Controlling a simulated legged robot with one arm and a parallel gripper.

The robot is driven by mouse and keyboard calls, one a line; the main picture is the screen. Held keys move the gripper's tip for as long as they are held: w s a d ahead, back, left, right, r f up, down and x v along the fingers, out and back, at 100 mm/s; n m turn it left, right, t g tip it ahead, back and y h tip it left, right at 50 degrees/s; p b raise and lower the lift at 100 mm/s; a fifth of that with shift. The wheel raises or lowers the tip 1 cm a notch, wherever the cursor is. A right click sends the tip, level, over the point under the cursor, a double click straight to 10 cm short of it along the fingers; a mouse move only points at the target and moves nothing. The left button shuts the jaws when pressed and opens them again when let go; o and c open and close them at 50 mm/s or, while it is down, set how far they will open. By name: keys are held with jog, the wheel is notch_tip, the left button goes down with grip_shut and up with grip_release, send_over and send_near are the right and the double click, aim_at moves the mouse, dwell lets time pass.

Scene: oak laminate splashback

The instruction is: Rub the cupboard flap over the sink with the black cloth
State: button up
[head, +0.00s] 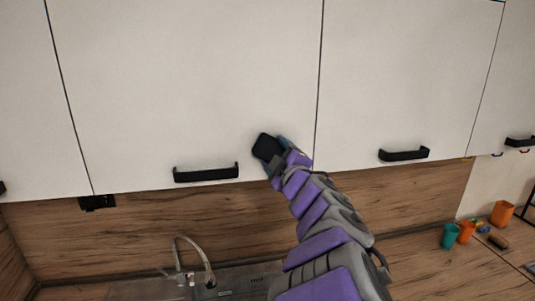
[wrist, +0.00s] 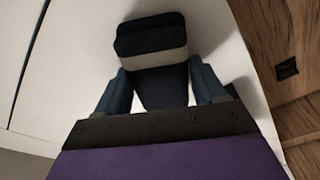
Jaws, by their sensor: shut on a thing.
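The cupboard flap over the sink (head: 185,85) is a white panel with a black bar handle (head: 206,173) near its lower edge. It also fills much of the wrist view (wrist: 70,65). My gripper (head: 272,152) is at the flap's lower right part, right of the handle. Its blue fingers (wrist: 160,92) are shut on the black cloth (head: 266,147), which looks like a dark block with a pale band in the wrist view (wrist: 150,36). The cloth is at or very near the flap's face; I cannot tell whether they touch. The flap looks closed.
The sink with its curved tap (head: 190,258) is below. Another white cupboard door (head: 400,75) with a black handle (head: 404,154) adjoins on the right. Orange and teal cups (head: 450,236) stand on the counter at right. The wood splashback (head: 150,225) runs beneath the cupboards.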

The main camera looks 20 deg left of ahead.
aim_at(265, 156)
jog(key=shift+w+d+p, duration=0.45)
jog(key=shift+w+d, duration=0.2)
jog(key=shift+d, duration=0.3)
jog(key=shift+w+d+p, duration=0.45)
jog(key=shift+w+d, duration=0.15)
jog(key=shift+d, duration=0.35)
jog(key=shift+r, duration=0.1)
jog(key=shift+s+a, duration=0.1)
jog(key=shift+a, duration=0.05)
jog(key=shift+s+a+b, duration=0.45)
jog(key=shift+a, duration=0.25)
jog(key=shift+s+a+b, duration=0.4)
jog(key=shift+s+a, duration=0.1)
jog(key=shift+a, duration=0.25)
jog(key=shift+s+a+b, duration=0.45)
jog(key=shift+a, duration=0.25)
jog(key=shift+s+a+b, duration=0.15)
jog(key=shift+s+a, duration=0.15)
jog(key=shift+a, duration=0.2)
jog(key=shift+s+a+b, duration=0.15)
jog(key=shift+s+a, duration=0.1)
jog(key=shift+a, duration=0.25)
jog(key=shift+d, duration=0.2)
